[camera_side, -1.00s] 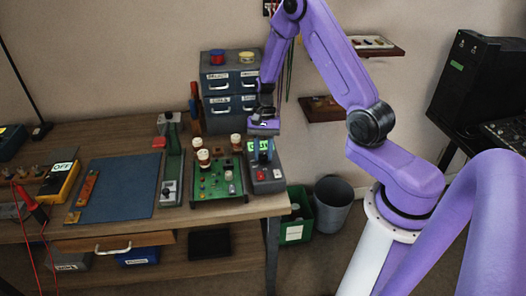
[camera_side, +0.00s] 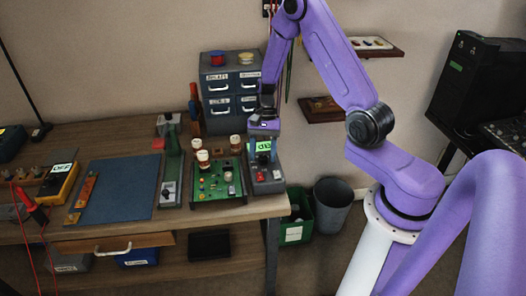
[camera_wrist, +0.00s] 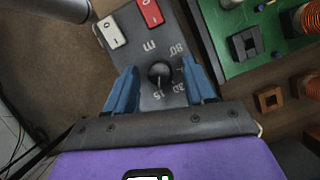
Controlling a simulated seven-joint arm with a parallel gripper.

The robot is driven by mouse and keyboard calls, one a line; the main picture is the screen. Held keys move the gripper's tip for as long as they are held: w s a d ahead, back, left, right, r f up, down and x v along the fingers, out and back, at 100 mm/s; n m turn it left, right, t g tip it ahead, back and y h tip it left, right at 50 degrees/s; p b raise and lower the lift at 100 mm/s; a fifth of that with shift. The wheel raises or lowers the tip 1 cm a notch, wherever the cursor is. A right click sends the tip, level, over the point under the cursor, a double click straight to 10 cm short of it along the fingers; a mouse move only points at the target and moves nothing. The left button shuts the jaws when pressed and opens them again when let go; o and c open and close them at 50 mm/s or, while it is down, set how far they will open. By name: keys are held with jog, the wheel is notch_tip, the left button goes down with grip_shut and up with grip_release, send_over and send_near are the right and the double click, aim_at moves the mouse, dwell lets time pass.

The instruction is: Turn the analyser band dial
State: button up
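The analyser is a grey box (camera_side: 268,182) at the right end of the bench, with a green-lit display (camera_side: 263,146) whose text is too small to read surely. Its band dial, a round black knob (camera_wrist: 160,74), sits among white marks on the grey panel in the wrist view. My gripper (camera_wrist: 159,68) has its two blue fingers apart, one on each side of the knob, with a gap showing on both sides. In the side view my gripper (camera_side: 264,132) is at the analyser's upper part, its fingertips hard to make out.
A white switch (camera_wrist: 111,32) and a red switch (camera_wrist: 150,12) are on the panel beyond the dial. A green circuit board (camera_side: 215,187) with several parts stands close to the analyser's left. A drawer cabinet (camera_side: 231,92) stands behind. A grey bin (camera_side: 333,203) is on the floor.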

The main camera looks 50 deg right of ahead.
jog(key=v, duration=1.7)
jog(key=shift+d+r, duration=0.15)
jog(key=shift+d, duration=0.05)
jog(key=r+n+h, duration=0.2)
jog(key=n, duration=0.3)
send_over(258, 166)
jog(key=s+a+n+h, duration=0.1)
jog(key=s+a+n, duration=0.6)
jog(key=s+a+n+t, duration=0.2)
jog(key=s+n, duration=1)
jog(key=s, duration=0.6)
jog(key=shift+n, duration=0.4)
